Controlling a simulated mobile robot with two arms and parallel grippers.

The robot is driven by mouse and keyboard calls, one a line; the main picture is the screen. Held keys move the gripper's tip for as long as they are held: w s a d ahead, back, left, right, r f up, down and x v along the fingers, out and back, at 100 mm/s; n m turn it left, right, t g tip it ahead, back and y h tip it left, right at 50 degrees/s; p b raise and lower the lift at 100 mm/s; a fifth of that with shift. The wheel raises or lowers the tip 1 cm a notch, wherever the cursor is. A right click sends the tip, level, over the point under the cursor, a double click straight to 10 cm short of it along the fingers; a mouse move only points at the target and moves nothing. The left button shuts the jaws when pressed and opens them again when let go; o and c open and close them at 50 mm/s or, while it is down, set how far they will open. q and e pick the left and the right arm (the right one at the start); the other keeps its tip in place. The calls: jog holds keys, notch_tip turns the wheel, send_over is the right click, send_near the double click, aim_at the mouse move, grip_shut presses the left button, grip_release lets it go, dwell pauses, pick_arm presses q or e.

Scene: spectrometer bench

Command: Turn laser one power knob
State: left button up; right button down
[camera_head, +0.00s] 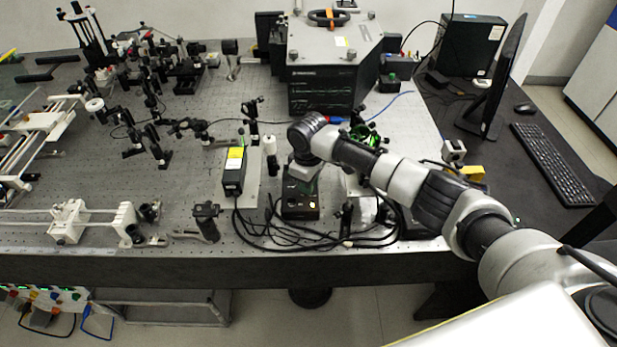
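A small black control box (300,210) sits near the front edge of the optical bench, with a small lit spot on its front panel. It looks like a laser power unit, but I cannot make out a label or the knob. My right arm comes in from the right, and its gripper (303,174) points down over the back part of this box. The fingers are small and dark against it, so I cannot tell whether they are open, shut or touching it. A black laser-like module (233,180) with a yellow label stands left of the box. My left gripper is out of view.
Black cables (290,237) loop along the bench's front edge. A large spectrometer (322,88) stands behind my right arm. Optics mounts (150,130) crowd the left. A monitor (495,85) and keyboard (553,163) are on the right table. Bare bench shows left of the laser-like module.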

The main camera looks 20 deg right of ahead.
dwell(0.4)
jog(key=c, duration=1)
grip_release()
jog(key=shift+c, duration=0.2)
notch_tip(320, 180, up, 11)
jog(key=b, duration=0.2)
jog(key=shift+f, duration=0.1)
